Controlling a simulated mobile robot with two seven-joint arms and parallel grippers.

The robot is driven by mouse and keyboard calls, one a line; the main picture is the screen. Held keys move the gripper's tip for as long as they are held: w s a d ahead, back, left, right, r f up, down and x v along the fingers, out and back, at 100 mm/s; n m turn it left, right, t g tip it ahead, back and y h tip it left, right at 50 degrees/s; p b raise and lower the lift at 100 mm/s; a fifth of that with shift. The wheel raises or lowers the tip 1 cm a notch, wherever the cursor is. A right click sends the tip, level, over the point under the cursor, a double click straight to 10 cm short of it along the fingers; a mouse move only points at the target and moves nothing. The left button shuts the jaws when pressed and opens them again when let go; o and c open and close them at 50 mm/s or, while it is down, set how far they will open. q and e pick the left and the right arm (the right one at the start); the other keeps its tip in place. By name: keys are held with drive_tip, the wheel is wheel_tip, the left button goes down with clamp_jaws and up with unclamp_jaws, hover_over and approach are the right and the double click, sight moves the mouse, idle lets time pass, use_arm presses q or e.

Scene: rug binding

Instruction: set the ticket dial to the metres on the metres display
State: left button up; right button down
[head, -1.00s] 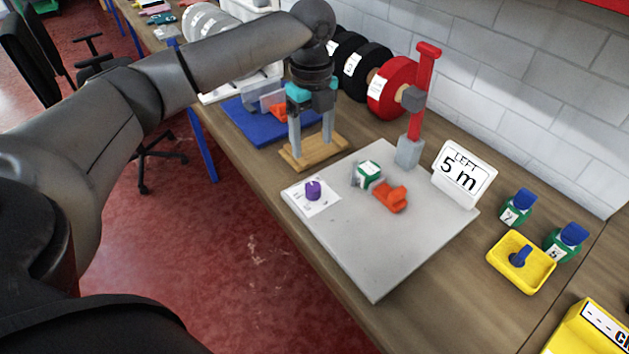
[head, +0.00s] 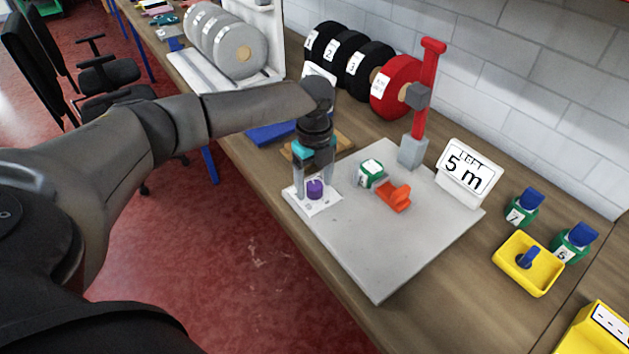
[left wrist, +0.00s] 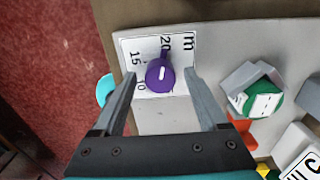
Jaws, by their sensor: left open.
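The ticket dial is a purple knob (head: 315,189) on a white card (head: 326,206) at the near left corner of a grey board. In the left wrist view the purple knob (left wrist: 160,75) has a white pointer line, and its card (left wrist: 131,48) shows m, 20, 15 and 10. My left gripper (head: 315,190) is open, with its fingers on either side of the knob; I cannot tell whether they touch it. In the left wrist view the fingers (left wrist: 168,88) stand apart from the knob. The metres display (head: 470,171) reads "LEFT 5 m". My right gripper is not in view.
The grey board (head: 380,258) also bears a green-and-white piece (head: 370,174) and an orange piece (head: 395,198). A red post (head: 421,110) stands behind. Numbered black rolls (head: 345,50) line the wall.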

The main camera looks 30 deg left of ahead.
use_arm(q)
drive_tip(key=shift+c, duration=0.3)
clamp_jaws()
idle(0.3)
